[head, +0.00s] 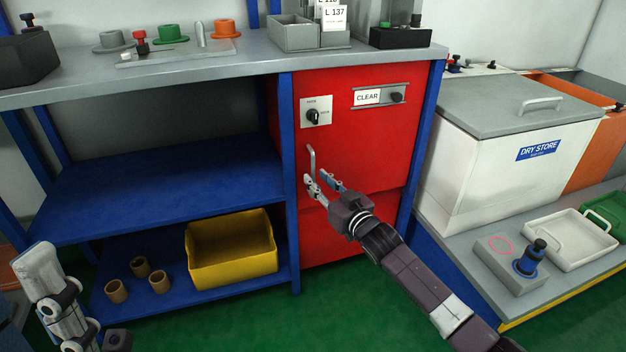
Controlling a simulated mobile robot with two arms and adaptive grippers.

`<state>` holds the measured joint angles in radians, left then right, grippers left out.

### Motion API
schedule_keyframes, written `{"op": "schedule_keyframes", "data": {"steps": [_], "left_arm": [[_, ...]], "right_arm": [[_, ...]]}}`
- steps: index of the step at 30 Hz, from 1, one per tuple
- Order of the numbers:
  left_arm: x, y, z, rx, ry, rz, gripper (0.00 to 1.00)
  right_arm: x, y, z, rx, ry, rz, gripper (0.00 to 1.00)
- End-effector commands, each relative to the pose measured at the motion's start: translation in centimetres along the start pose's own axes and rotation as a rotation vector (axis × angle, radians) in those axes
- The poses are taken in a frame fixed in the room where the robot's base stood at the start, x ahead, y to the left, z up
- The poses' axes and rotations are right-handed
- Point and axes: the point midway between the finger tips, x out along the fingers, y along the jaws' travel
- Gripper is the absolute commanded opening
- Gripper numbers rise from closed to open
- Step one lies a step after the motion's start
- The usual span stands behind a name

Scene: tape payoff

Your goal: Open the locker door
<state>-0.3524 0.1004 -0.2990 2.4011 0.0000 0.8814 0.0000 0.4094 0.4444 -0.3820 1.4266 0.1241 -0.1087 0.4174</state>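The red locker (375,135) is under the right end of the grey bench, with its door shut flush. A pale vertical bar handle (312,158) is at the door's left side. Above it is a plate with a dark rotary knob (313,116). A slider strip at upper right shows a CLEAR label (368,97) beside a dark knob. My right gripper (318,178) is open at the handle's lower end, fingers apart; whether they touch it I cannot tell. Part of my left arm shows at lower left; its gripper fingers are not visible.
Left of the locker are blue shelves (170,190) with a yellow bin (232,275) and several brown cups. A white DRY STORE chest (480,160) stands to the right, above a grey ledge with a white tray (571,240). Green floor in front of the locker is clear.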

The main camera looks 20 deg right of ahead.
Motion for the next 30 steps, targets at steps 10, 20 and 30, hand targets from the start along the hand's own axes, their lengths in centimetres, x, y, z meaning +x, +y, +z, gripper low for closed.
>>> {"op": "schedule_keyframes", "data": {"steps": [10,20,30], "left_arm": [[-1.3,0.0,-0.2,-0.001,0.021,0.0,0.4],[-1.3,0.0,-0.2,-0.001,0.02,0.0,0.4],[-1.3,0.0,-0.1,-0.002,0.019,0.0,0.4]], "right_arm": [[3.0,0.0,0.2,0.0,-0.002,0.0,0.25],[3.1,0.0,0.1,0.0,-0.002,0.0,0.19],[3.1,0.0,0.1,0.0,-0.002,0.001,0.0]]}}
